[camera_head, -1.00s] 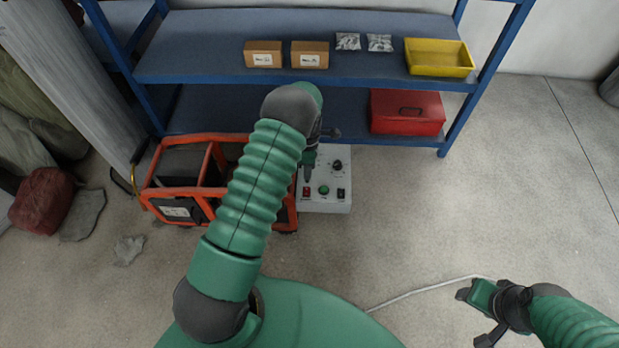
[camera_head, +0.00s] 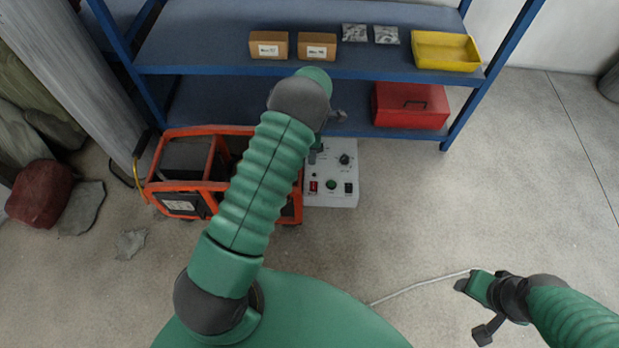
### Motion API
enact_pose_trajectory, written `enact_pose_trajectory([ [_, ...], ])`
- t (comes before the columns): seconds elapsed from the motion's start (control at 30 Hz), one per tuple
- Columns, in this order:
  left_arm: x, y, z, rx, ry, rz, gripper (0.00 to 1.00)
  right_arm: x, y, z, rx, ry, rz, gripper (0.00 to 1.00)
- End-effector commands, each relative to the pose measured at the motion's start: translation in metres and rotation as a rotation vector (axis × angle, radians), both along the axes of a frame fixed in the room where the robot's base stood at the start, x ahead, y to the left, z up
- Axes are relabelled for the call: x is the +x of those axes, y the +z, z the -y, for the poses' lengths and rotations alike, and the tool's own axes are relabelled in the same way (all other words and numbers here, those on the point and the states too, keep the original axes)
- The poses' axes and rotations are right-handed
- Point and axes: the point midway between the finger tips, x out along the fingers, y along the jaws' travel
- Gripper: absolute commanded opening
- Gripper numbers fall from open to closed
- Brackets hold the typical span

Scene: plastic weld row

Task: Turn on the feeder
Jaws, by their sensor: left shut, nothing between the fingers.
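The feeder's control box (camera_head: 338,200) is light grey and stands on the floor. Its top panel shows a red rocker switch (camera_head: 314,186), a green round button (camera_head: 331,184), a black switch (camera_head: 348,188) and a black knob (camera_head: 344,159). My left forearm hides the area left of the box. My right gripper (camera_head: 468,287) is low at the right, far from the box; its jaws are unclear.
An orange-framed machine (camera_head: 183,186) stands directly left of the box. Behind is a blue shelf (camera_head: 210,45) with two cartons (camera_head: 268,45), two silvery bags (camera_head: 355,32), a yellow tray (camera_head: 447,65) and a red toolbox (camera_head: 411,108). The floor at right is open, with a pale cable (camera_head: 425,283).

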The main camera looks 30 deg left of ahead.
Motion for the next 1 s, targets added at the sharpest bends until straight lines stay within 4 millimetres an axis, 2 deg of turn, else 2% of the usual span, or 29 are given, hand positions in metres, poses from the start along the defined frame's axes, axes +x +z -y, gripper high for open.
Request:
enact_pose_trajectory([
  [0.17, -0.001, -0.011, 0.005, 0.003, -0.002, -0.001, 0.00, 0.000, -0.005, 0.001, -0.001, -0.002, -0.001, 0.51],
  [0.5, -0.009, -0.085, 0.006, -0.003, -0.002, -0.001, 0.00, 0.000, -0.030, 0.001, -0.001, -0.002, -0.001, 0.51],
  [0.7, -0.013, -0.123, 0.011, -0.001, -0.002, -0.002, 0.00, 0.000, -0.044, 0.001, 0.000, -0.001, -0.001, 0.51],
  [0.83, -0.014, -0.135, 0.012, 0.000, -0.002, 0.001, 0.00, 0.000, -0.048, 0.001, 0.000, -0.002, -0.001, 0.51],
  [1.0, -0.014, -0.139, 0.012, -0.001, -0.003, 0.002, 0.00, 0.000, -0.049, 0.001, -0.001, -0.002, -0.001, 0.51],
])
